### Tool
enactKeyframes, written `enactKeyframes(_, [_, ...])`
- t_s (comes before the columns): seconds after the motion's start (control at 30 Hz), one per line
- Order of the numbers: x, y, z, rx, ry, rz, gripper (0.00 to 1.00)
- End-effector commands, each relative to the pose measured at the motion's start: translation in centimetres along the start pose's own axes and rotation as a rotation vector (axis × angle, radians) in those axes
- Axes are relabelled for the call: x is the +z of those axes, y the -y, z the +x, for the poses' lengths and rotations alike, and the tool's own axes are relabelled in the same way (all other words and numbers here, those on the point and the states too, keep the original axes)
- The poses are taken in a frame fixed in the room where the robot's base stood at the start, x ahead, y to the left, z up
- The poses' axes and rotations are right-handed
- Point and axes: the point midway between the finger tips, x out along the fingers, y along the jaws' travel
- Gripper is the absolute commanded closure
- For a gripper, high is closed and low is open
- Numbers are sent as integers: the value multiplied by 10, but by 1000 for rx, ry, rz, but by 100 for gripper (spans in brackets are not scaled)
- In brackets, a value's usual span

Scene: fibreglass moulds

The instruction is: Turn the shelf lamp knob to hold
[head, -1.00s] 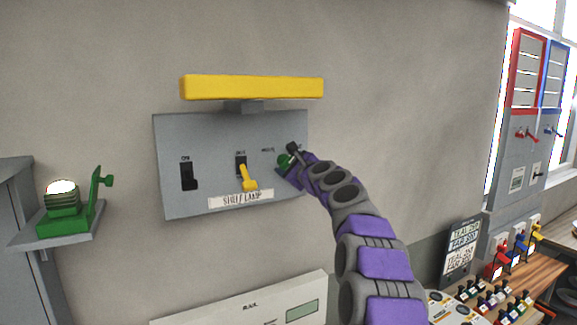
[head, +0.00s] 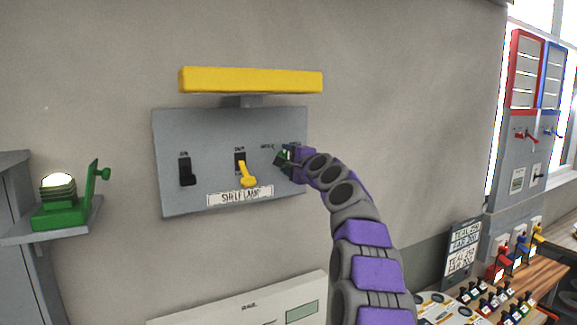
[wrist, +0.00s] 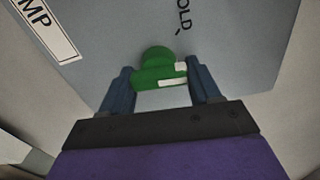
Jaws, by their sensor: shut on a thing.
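In the head view my gripper (head: 288,157) covers most of the knob. The HOLD label (wrist: 182,16) is beside the knob, to its upper right in the wrist view.
A black switch (head: 186,171) and a yellow lever (head: 246,174) are on the same panel, left of the knob. A yellow bar (head: 250,80) juts out above. A green lamp device (head: 62,205) stands on a shelf at left. The wall right of the panel is clear.

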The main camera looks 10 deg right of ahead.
Motion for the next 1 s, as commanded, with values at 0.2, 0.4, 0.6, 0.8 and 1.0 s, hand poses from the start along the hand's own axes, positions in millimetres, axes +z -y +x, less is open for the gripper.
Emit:
enactKeyframes(0.2, [0, -6, 2, 9, 4, -205, 68])
enactKeyframes(0.4, [-1, -5, 3, 9, 3, -396, 68])
enactKeyframes(0.6, [0, -4, 4, 11, 4, -573, 68])
enactKeyframes(0.8, [-1, -3, 4, 11, 3, -722, 68])
enactKeyframes(1.0, [0, -2, 4, 10, 4, -822, 68])
